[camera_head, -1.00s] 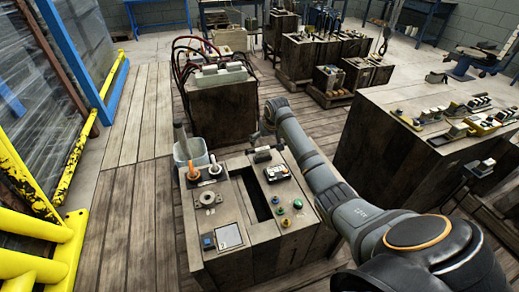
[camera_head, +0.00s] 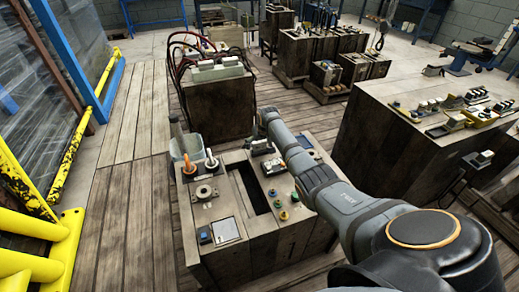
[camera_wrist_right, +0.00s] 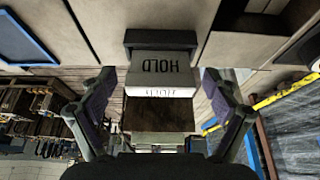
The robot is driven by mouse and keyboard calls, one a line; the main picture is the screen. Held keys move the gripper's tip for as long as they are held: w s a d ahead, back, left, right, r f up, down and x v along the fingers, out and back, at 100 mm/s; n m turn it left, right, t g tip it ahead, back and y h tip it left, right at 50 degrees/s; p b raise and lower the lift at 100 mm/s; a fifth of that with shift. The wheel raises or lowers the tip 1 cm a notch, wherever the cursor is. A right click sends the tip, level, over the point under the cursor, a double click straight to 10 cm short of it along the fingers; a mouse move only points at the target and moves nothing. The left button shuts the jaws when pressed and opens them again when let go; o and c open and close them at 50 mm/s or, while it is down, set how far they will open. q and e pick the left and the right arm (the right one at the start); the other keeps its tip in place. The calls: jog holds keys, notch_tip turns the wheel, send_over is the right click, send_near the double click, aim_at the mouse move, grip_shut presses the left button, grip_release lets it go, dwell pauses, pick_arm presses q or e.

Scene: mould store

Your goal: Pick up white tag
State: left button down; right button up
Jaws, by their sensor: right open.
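The white tag (camera_wrist_right: 160,67) shows in the right wrist view as a pale block with the word HOLD upside down on its face. It sits against a dark holder (camera_wrist_right: 160,40) on a beige surface. My right gripper (camera_wrist_right: 158,77) is open, with one dark finger on each side of the tag and a gap at both sides. It holds nothing. In the head view my right arm reaches over the far part of the near bench, and I cannot make out the tag clearly there. My left gripper is in neither current view.
The near wooden bench (camera_head: 205,215) has a dark slot (camera_head: 249,188), a white pad (camera_head: 225,230), coloured buttons (camera_head: 283,214) and upright handles (camera_head: 211,159). A larger bench (camera_head: 380,110) stands right; yellow rails (camera_head: 25,185) stand left.

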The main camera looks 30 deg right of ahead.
jog(key=c, duration=1.2)
jog(key=shift+r, duration=0.1)
jog(key=shift+r, duration=0.55)
jog(key=r, duration=0.1)
jog(key=r+p, duration=0.1)
jog(key=shift+s+r, duration=0.2)
jog(key=shift+r, duration=0.15)
jog(key=s+a+r, duration=0.1)
jog(key=s+r, duration=0.2)
jog(key=s, duration=0.1)
jog(key=s+a+r+p, duration=0.1)
jog(key=s+a+r, duration=0.1)
jog(key=s+r, duration=0.1)
jog(key=s+a+r+p, duration=0.1)
jog(key=s+r, duration=0.2)
jog(key=s, duration=0.3)
jog(key=shift+a, duration=0.15)
